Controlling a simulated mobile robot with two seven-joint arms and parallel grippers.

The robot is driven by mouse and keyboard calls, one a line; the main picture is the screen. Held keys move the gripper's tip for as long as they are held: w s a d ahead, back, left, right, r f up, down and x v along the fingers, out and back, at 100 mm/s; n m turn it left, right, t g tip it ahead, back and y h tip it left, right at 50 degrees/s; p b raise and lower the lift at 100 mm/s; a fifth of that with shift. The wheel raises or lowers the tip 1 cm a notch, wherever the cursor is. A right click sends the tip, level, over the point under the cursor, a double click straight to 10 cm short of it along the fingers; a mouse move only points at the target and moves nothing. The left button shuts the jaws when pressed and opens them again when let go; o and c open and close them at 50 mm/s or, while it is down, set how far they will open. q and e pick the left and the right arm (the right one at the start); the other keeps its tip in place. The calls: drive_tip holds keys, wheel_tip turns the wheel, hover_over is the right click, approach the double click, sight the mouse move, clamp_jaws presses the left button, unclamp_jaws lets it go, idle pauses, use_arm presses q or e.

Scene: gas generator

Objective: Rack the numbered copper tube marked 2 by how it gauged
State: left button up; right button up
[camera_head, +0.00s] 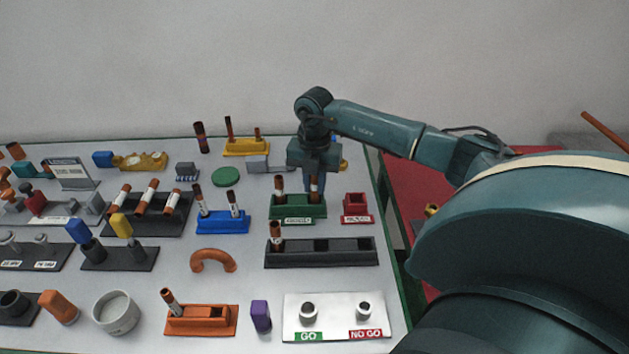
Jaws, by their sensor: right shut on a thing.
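My right gripper (315,178) points down over the green rack (312,212) and is shut on a copper tube (314,190) with a pale label. The tube is upright, with its lower end at the right part of the green rack; I cannot tell how deep it sits, and its number is too small to read. Another copper tube (279,186) stands in the left of the green rack. The small red rack (356,204), labelled NO GO, is just to the right and looks empty. The white gauge plate (335,330), with GO and NO GO posts, is at the front. My left gripper is not in view.
A long dark rack (340,258) holds one tube (276,234) at its left, with empty slots beside it. A blue rack (222,224) with two tubes stands left of the green rack. An orange rack (222,325), brown arch (213,260) and purple block (260,316) are nearer.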

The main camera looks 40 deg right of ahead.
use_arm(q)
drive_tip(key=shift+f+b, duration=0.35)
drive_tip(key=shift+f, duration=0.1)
use_arm(e)
drive_tip(key=shift+f, duration=0.7)
drive_tip(key=o, duration=0.9)
drive_tip(key=shift+o, duration=0.2)
wheel_tip(320, 180, up, 2)
drive_tip(key=shift+r, duration=0.15)
wheel_tip(320, 180, up, 11)
drive_tip(key=shift+f, duration=0.1)
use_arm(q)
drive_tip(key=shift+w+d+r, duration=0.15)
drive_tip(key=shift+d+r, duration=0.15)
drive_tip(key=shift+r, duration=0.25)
